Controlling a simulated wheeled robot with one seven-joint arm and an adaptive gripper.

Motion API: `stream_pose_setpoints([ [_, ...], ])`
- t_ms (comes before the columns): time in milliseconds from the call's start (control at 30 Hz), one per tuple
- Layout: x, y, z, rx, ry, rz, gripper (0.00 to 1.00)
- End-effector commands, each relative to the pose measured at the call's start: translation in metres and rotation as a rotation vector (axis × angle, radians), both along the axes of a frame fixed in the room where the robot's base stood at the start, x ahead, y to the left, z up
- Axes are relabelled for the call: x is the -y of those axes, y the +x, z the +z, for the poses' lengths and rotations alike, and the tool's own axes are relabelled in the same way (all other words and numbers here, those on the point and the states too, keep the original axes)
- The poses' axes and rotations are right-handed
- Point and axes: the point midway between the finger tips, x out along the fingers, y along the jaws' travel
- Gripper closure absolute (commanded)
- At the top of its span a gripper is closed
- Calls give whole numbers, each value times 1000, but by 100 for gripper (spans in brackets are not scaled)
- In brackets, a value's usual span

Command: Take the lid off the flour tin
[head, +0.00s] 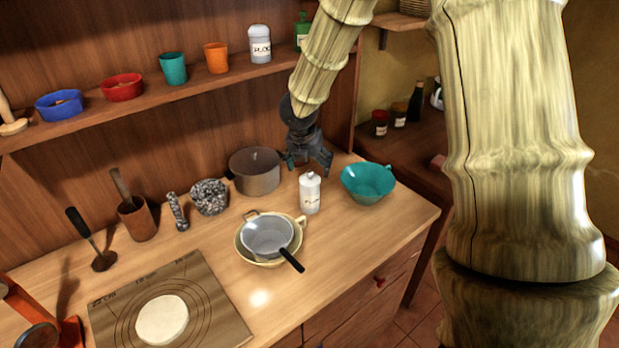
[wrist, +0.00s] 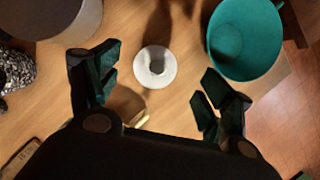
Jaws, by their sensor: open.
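A white tin (head: 310,193) with a small knob on its lid stands upright on the counter; its label is too small to read. In the wrist view its round white lid (wrist: 156,67) and knob show from above. My gripper (head: 308,163) is open and empty, just above the tin. In the wrist view my gripper's fingers (wrist: 158,88) are spread to the left and right, with the lid between and slightly beyond them. They do not touch it. Another white tin (head: 260,48), with larger partly legible lettering, stands on the shelf.
A teal bowl (head: 368,183) is close on the tin's right, and a metal pot (head: 255,172) is at its left. A sieve (head: 267,236) rests on a cream bowl in front. A speckled stone mortar (head: 209,197) stands farther left. The shelf (head: 140,95) overhangs the back.

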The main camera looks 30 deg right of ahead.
Motion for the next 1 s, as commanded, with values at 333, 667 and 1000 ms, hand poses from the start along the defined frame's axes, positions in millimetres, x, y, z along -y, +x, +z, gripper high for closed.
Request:
stream_pose_setpoints([
  [333, 8, 9, -29, -3, -2, 1, 20],
  [667, 10, 12, -40, -1, 1, 0, 20],
  [1000, 10, 12, -40, -1, 1, 1, 55],
])
